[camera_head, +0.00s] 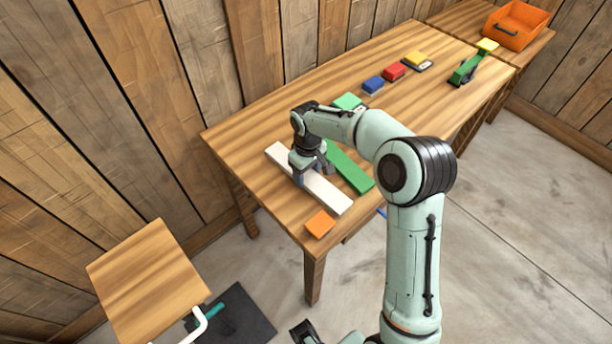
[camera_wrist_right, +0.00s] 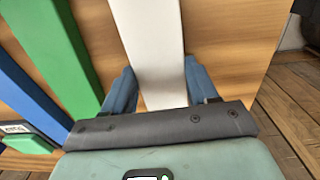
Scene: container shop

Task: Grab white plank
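The white plank (camera_head: 325,194) lies flat on the wooden table, near its front left end. My right gripper (camera_head: 312,174) is over the plank's middle, pointing down. In the right wrist view the white plank (camera_wrist_right: 150,40) runs between the two blue fingers of my right gripper (camera_wrist_right: 160,78), one on each side. The fingers look open and very close to the plank's edges; contact is not clear. A dark part of my left gripper (camera_head: 305,332) shows at the bottom edge of the head view; its fingers cannot be made out.
A green plank (camera_head: 350,168) lies just right of the white one, and an orange block (camera_head: 320,224) lies near the front corner. Blue (camera_head: 373,85), red (camera_head: 394,71) and yellow (camera_head: 414,58) blocks line the back. An orange bin (camera_head: 515,27) stands far right.

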